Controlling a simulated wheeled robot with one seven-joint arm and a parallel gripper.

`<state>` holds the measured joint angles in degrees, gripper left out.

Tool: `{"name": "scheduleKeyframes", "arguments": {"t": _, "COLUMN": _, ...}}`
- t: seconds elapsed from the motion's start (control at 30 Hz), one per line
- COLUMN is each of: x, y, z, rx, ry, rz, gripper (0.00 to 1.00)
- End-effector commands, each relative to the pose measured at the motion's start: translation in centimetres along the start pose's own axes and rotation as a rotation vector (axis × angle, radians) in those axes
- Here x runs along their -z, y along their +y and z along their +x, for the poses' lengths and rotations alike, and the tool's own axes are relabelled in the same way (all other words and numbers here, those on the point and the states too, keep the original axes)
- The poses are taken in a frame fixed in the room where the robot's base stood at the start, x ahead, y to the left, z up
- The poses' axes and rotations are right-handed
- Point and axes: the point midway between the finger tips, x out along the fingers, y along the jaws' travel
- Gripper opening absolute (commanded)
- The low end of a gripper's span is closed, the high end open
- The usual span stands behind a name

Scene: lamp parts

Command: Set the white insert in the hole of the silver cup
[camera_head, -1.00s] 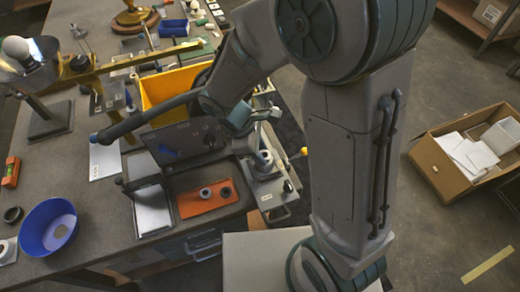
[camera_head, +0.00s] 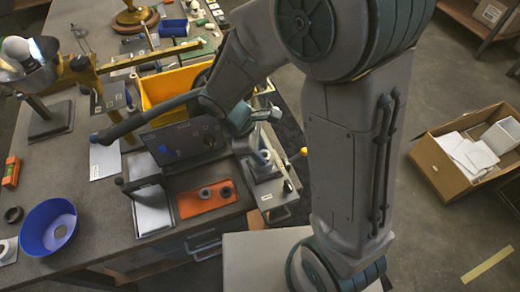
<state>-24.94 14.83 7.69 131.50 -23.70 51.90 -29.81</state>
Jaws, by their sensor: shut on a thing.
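A small silver cup (camera_head: 264,159) stands upright on the light grey fixture at the right edge of the bench. My gripper (camera_head: 262,138) is just above it, pointing down, small in the picture and partly hidden by my own arm. It is shut on a small pale piece between its fingers, which I take to be the white insert. The insert's outline is hard to separate from the fingers and the cup. I cannot tell whether it touches the cup's rim or sits in the hole.
An orange tray (camera_head: 222,205) with two small rings lies left of the fixture. A dark screen (camera_head: 180,141) and a yellow bin (camera_head: 170,87) stand behind. A blue bowl (camera_head: 40,235) is at the far left. An open cardboard box (camera_head: 438,172) is on the floor at right.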

Motion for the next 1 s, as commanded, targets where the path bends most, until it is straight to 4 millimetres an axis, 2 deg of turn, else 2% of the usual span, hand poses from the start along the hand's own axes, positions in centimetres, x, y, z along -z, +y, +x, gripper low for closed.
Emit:
{"name": "scheduleKeyframes", "arguments": {"t": 0.17, "x": 0.0, "y": 0.0, "z": 0.0, "rx": 0.0, "ry": 0.0, "rz": 0.0, "gripper": 0.09}}
{"name": "scheduleKeyframes", "arguments": {"t": 0.2, "x": 0.0, "y": 0.0, "z": 0.0, "rx": 0.0, "ry": 0.0, "rz": 0.0, "gripper": 0.35}}
{"name": "scheduleKeyframes", "arguments": {"t": 0.27, "x": 0.0, "y": 0.0, "z": 0.0, "rx": 0.0, "ry": 0.0, "rz": 0.0, "gripper": 0.52}}
{"name": "scheduleKeyframes", "arguments": {"t": 0.3, "x": 0.0, "y": 0.0, "z": 0.0, "rx": 0.0, "ry": 0.0, "rz": 0.0, "gripper": 0.55}}
{"name": "scheduleKeyframes", "arguments": {"t": 0.6, "x": -0.1, "y": 0.0, "z": -0.1, "rx": -0.001, "ry": 0.0, "rz": 0.0, "gripper": 0.55}}
{"name": "scheduleKeyframes", "arguments": {"t": 0.77, "x": -0.5, "y": 0.1, "z": -1.4, "rx": -0.003, "ry": 0.002, "rz": 0.001, "gripper": 0.55}}
{"name": "scheduleKeyframes", "arguments": {"t": 0.9, "x": -1.5, "y": 0.1, "z": -3.8, "rx": -0.005, "ry": 0.004, "rz": 0.003, "gripper": 0.55}}
{"name": "scheduleKeyframes", "arguments": {"t": 1.0, "x": -3.4, "y": 0.0, "z": -4.0, "rx": -0.002, "ry": 0.001, "rz": 0.006, "gripper": 0.55}}
